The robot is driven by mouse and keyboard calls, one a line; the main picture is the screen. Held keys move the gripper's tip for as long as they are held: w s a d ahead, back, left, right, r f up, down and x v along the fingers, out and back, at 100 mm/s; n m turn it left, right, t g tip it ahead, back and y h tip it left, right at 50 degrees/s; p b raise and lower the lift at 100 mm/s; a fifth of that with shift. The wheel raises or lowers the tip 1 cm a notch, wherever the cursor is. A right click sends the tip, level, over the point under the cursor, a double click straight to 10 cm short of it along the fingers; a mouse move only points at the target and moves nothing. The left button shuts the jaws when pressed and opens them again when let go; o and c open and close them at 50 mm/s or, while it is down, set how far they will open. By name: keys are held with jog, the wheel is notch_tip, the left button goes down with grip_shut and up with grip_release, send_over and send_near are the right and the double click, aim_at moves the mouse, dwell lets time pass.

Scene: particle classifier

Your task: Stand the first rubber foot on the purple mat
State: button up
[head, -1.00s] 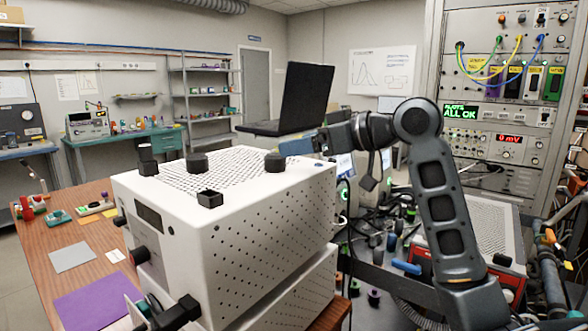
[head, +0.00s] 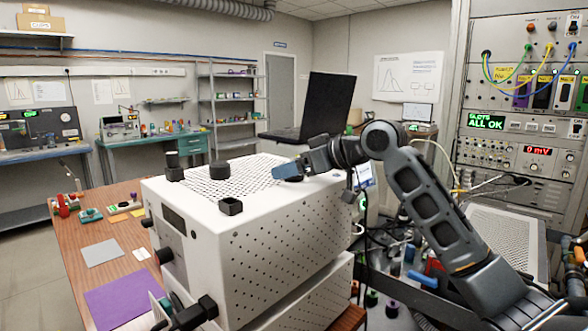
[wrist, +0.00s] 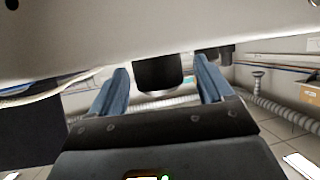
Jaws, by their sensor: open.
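The white perforated case (head: 290,232) has black rubber feet on its top. Single feet stand at the left back (head: 220,168) and near the front corner (head: 230,206), and a taller black piece (head: 173,168) is at the left edge. My gripper (head: 283,173) is low at the right of the case top, its blue fingers hiding the foot there in the head view. In the wrist view a black foot (wrist: 160,74) shows between the two open fingers (wrist: 160,82), apart from both. The purple mat (head: 120,298) lies bare on the wooden table at the lower left.
A grey mat (head: 103,251) and small coloured parts (head: 90,214) lie farther back on the table. A black laptop (head: 325,110) stands behind the case. An instrument rack (head: 515,130) and cables are at the right. Black knobs stick out of the case's left side.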

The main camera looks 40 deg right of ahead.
jog(key=shift+w, duration=0.1)
jog(key=shift+c, duration=0.2)
jog(key=c, duration=1.1)
jog(key=shift+r, duration=0.45)
jog(key=r, duration=0.2)
jog(key=r+b, duration=0.1)
jog(key=shift+s+d+r, duration=0.35)
jog(key=shift+s+d, duration=0.05)
jog(key=s+d+r, duration=0.2)
jog(key=s+d+r+b, duration=0.1)
jog(key=s+d+r, duration=0.1)
jog(key=s, duration=0.1)
jog(key=s+d+r, duration=0.2)
jog(key=s, duration=0.1)
jog(key=shift+d+r, duration=0.2)
jog(key=shift+d, duration=0.2)
